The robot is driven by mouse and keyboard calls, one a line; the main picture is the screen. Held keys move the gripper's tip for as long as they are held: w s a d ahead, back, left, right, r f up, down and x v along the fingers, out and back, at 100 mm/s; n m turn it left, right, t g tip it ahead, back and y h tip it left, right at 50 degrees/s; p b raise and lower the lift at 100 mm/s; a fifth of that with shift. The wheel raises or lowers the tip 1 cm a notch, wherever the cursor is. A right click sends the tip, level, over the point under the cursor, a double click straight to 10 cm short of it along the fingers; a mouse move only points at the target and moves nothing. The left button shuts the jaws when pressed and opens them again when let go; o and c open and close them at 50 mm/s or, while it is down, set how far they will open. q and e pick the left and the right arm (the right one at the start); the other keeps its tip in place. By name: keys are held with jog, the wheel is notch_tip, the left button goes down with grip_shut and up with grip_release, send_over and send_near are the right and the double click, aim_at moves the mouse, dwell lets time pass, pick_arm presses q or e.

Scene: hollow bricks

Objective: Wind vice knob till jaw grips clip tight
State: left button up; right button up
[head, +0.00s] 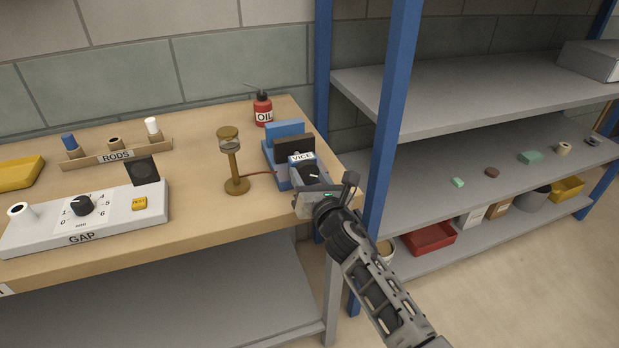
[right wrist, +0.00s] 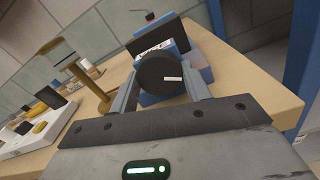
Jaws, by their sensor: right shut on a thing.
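The blue vice (head: 283,130) stands at the right end of the wooden bench, with a dark jaw plate (head: 299,146) and a VICE label. Its black knob (head: 311,173) faces the front; in the right wrist view the knob (right wrist: 158,75) shows a white mark pointing right. My right gripper (head: 309,186) is at the knob, its fingers on either side of it in the right wrist view (right wrist: 161,84), shut on it. I cannot make out a clip; the space between the jaws is largely hidden. My left gripper is not in view.
A brass stand (head: 232,162) is close left of the vice, and a red oil can (head: 263,109) is behind it. A GAP box (head: 100,222) and a RODS rack (head: 117,152) lie further left. A blue shelf post (head: 391,110) rises close to the right.

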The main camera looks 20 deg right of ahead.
jog(key=m, duration=0.5)
jog(key=shift+m, duration=0.3)
jog(key=m, duration=0.4)
jog(key=shift+b, duration=0.35)
jog(key=m, duration=0.5)
jog(key=shift+r, duration=0.1)
jog(key=m, duration=0.5)
jog(key=shift+p, duration=0.35)
jog(key=m+p, duration=0.1)
jog(key=m, duration=0.4)
jog(key=shift+m, duration=0.4)
jog(key=m+p, duration=0.1)
jog(key=m, duration=0.3)
jog(key=shift+m, duration=0.3)
jog(key=m, duration=0.4)
jog(key=shift+m, duration=2.5)
